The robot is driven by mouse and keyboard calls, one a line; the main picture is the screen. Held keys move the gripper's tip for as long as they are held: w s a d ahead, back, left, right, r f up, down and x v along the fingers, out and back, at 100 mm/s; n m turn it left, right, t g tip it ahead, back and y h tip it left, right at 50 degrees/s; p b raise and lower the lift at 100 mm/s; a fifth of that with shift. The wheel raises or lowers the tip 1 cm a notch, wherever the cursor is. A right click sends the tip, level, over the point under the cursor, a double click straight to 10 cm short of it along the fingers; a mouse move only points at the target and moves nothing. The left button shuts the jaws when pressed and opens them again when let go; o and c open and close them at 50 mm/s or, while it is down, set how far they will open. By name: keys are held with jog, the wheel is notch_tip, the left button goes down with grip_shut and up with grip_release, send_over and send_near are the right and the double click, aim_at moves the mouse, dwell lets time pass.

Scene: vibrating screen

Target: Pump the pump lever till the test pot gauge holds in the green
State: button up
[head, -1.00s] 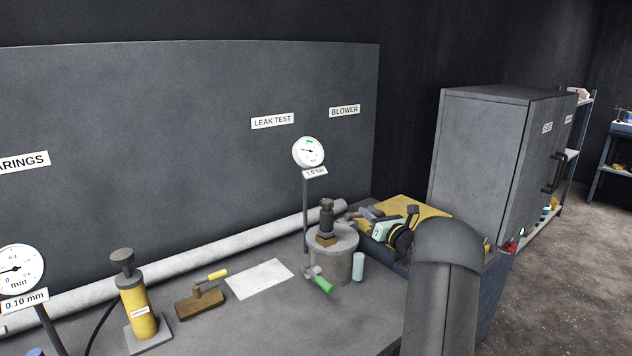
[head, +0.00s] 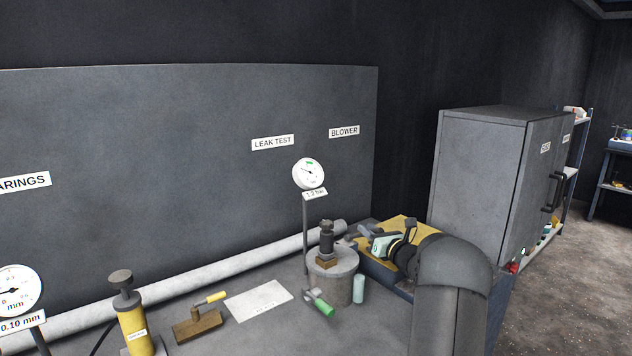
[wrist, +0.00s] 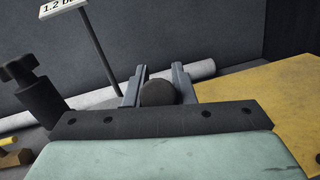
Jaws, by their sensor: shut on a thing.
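The test pot (head: 342,288) is a grey cylinder on the bench with a dark fitting and a brass block on top. Its white round gauge (head: 308,173) stands on a post behind it, with a green band near the top of the dial. The thin needle points up-left; whether it lies in the green is too small to tell. The plate below reads 1.2 bar. My gripper (head: 352,240) is just right of the pot. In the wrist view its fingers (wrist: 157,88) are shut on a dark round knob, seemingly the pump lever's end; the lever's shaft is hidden.
A green-handled valve (head: 322,304) and a pale cylinder (head: 359,290) stand close to the pot. A yellow hand pump (head: 135,330), a brown block with a yellow handle (head: 198,325) and a white sheet (head: 258,300) lie left. A grey cabinet (head: 483,180) stands right.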

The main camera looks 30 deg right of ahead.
jog(key=shift+w+r, duration=0.25)
jog(key=shift+r, duration=0.1)
jog(key=shift+f, duration=0.1)
dwell(0.3)
